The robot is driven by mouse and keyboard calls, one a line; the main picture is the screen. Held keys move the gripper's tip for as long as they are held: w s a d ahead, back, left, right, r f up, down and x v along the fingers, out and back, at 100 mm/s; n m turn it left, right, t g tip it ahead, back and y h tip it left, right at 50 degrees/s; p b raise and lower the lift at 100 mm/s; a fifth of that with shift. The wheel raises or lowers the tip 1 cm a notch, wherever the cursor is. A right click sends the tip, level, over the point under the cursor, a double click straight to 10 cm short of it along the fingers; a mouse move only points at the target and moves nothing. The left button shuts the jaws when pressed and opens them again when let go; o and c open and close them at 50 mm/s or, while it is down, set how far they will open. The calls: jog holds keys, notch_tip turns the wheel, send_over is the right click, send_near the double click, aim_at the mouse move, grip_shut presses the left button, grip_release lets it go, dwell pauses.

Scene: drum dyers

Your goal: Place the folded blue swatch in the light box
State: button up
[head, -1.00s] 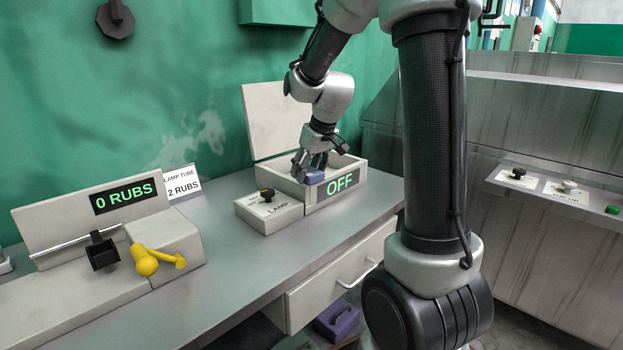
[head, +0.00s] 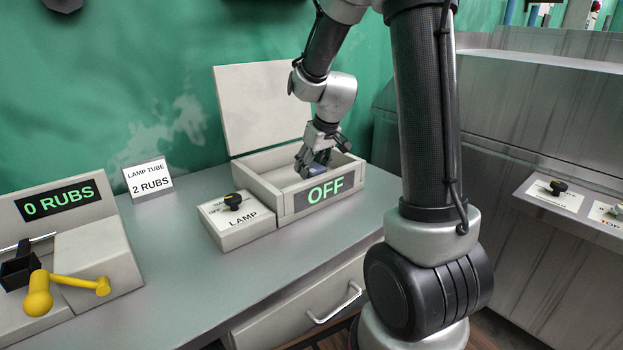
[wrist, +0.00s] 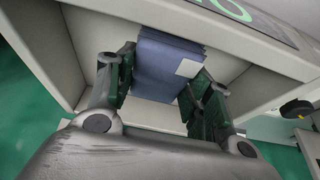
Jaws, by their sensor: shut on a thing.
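The folded blue swatch (wrist: 160,68) is between the fingers of my gripper (wrist: 158,85) in the wrist view, with a small pale label on it. In the head view my gripper (head: 315,168) is shut on the swatch (head: 313,171) and holds it inside the light box, low behind the front wall. The light box (head: 268,183) is a pale open tray with its lid (head: 262,108) raised at the back and a front sign reading OFF. Whether the swatch touches the box floor is hidden.
A lamp switch block (head: 232,220) with a black knob adjoins the box on the left. Further left stand a card reading 2 RUBS (head: 149,180) and a device (head: 98,260) reading 0 RUBS with a yellow handle (head: 60,289). The bench between is clear.

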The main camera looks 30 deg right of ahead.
jog(key=shift+f, duration=2.2)
jog(key=o, duration=1)
jog(key=shift+f, duration=0.1)
jog(key=v, duration=1.2)
jog(key=shift+s, duration=0.1)
jog(key=s+a+r+m, duration=0.1)
jog(key=s+r, duration=0.2)
jog(key=s, duration=0.9)
jog(key=s+a+r+m, duration=0.1)
jog(key=s+r, duration=0.2)
jog(key=s, duration=0.9)
jog(key=shift+a+r+h, duration=0.25)
jog(key=shift+a+h, duration=0.15)
